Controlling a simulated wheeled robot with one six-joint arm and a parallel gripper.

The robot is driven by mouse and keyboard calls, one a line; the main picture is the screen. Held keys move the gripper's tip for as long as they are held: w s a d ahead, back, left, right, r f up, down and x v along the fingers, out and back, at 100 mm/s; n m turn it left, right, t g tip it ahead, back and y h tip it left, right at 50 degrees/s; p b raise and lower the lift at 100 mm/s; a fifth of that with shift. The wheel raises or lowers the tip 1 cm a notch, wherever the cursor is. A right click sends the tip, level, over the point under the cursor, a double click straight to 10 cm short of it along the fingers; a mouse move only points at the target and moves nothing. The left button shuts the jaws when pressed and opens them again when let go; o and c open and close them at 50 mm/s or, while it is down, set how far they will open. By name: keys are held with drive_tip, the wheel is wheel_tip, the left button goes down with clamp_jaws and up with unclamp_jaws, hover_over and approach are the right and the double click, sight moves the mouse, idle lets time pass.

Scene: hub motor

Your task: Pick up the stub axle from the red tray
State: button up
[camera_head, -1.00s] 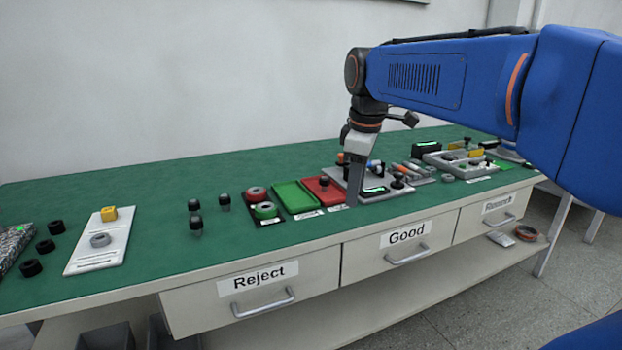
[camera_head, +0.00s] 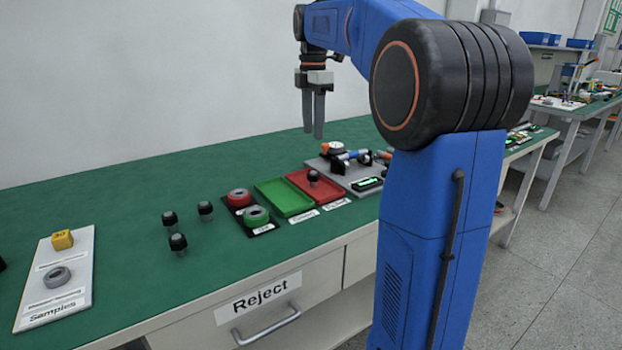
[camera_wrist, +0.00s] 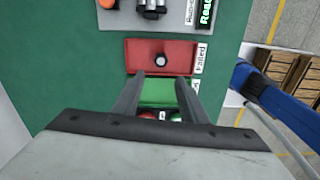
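The red tray (camera_head: 331,196) lies on the green bench top, right of the green tray. The stub axle (camera_head: 313,177), small with a black top, stands in the red tray. In the wrist view the stub axle (camera_wrist: 161,61) shows near the middle of the red tray (camera_wrist: 140,52), beyond my fingertips. My gripper (camera_head: 314,135) hangs above the bench with its fingers pointing down, higher than the trays. In the wrist view my gripper (camera_wrist: 168,78) has its two fingers apart with nothing between them, over the green tray.
The green tray (camera_head: 285,196) lies left of the red tray. A dark holder with a red and a green ring part (camera_head: 240,198) is beside it. Several similar black-topped parts (camera_head: 178,243) stand farther left. A grey fixture (camera_head: 355,175) stands right of the red tray.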

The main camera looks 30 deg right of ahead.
sight(313, 172)
wheel_tip(313, 172, down, 15)
drive_tip(key=shift+s+r, duration=0.1)
drive_tip(key=shift+r, duration=0.1)
idle(0.5)
clamp_jaws()
